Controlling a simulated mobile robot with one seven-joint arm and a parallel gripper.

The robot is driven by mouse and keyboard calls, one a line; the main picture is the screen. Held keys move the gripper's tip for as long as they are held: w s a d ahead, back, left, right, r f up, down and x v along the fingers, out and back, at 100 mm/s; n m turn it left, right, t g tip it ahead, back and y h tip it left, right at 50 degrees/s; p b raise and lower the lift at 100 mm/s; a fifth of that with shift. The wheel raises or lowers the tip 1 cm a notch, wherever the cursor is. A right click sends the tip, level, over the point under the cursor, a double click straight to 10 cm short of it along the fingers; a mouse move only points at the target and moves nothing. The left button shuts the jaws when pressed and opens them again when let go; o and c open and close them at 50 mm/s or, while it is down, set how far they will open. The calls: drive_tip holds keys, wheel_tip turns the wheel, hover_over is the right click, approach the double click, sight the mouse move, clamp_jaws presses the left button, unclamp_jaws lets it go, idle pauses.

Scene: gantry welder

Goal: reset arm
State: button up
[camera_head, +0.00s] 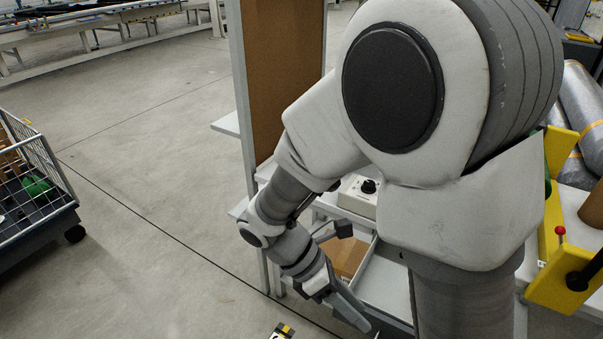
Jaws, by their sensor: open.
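My arm fills the middle and right of the head view. It is bent at the elbow, with the forearm reaching down and to the left. My gripper (355,316) points down and to the right, low in the picture. It is open, seen from the side, and I see nothing between its fingers. It is in front of or beside a white workstation shelf (386,284); the gap between them cannot be told.
A brown panel (284,70) in a pale frame stands behind my arm. A white control box (358,197) sits on the workstation. A wire cart (38,190) is at left. Yellow machinery (562,275) and silver cylinders (583,100) are at right. The left-centre floor is clear.

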drive_tip(key=s+d+r+m+t+y+p, duration=0.1)
drive_tip(key=r+m+t+y, duration=0.3)
drive_tip(key=r+m, duration=0.6)
drive_tip(key=s+d+r+m+t+y+p, duration=0.1)
drive_tip(key=d+r+m+t+y+p, duration=0.3)
drive_tip(key=r+m, duration=0.5)
wheel_tip(320, 180, up, 3)
drive_tip(key=shift+r+m, duration=0.1)
drive_tip(key=shift+m, duration=0.3)
